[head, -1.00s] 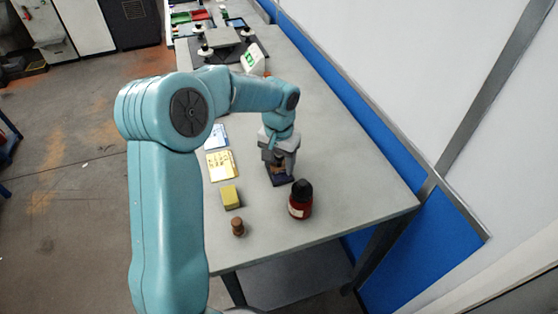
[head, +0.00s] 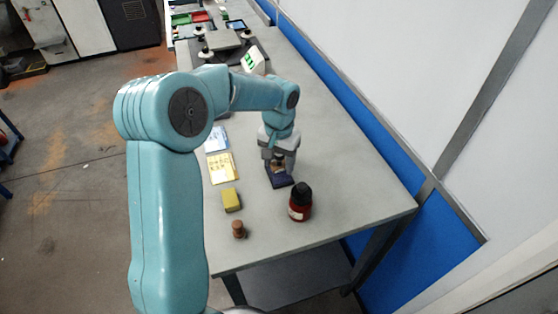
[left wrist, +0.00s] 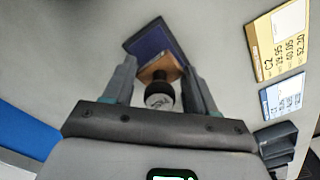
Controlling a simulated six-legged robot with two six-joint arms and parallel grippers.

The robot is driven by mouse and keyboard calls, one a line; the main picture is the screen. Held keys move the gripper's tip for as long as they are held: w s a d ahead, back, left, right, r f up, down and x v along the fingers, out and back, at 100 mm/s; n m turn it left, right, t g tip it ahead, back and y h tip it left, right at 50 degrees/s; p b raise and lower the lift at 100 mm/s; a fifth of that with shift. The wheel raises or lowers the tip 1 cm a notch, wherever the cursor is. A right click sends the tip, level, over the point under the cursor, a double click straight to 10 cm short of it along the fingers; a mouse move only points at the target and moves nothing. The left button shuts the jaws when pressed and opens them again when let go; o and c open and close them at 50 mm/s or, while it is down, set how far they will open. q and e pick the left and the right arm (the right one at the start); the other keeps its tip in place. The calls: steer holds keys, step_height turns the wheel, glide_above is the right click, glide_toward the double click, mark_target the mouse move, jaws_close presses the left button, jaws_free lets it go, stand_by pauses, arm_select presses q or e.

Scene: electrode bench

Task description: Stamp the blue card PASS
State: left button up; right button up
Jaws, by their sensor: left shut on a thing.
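My left gripper (head: 279,156) is shut on a stamp with a wooden base (left wrist: 163,67) and a dark, pale-topped knob (left wrist: 159,94). The fingers show on both sides of it in the left wrist view (left wrist: 160,85). A dark blue ink pad (head: 280,182) lies on the table by the stamp; it also shows in the left wrist view (left wrist: 150,40). I cannot tell whether stamp and pad touch. My right gripper is not in view.
A yellow card (head: 221,168), a yellow block (head: 231,200) and a small brown wooden piece (head: 238,229) lie along the left edge. A red bottle with a black cap (head: 300,206) stands right of them. The right side of the table (head: 350,190) is clear.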

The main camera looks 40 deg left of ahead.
arm_select(q)
steer(key=shift+r+p, duration=1.8)
steer(key=shift+r, duration=0.95)
steer(key=shift+f, duration=0.1)
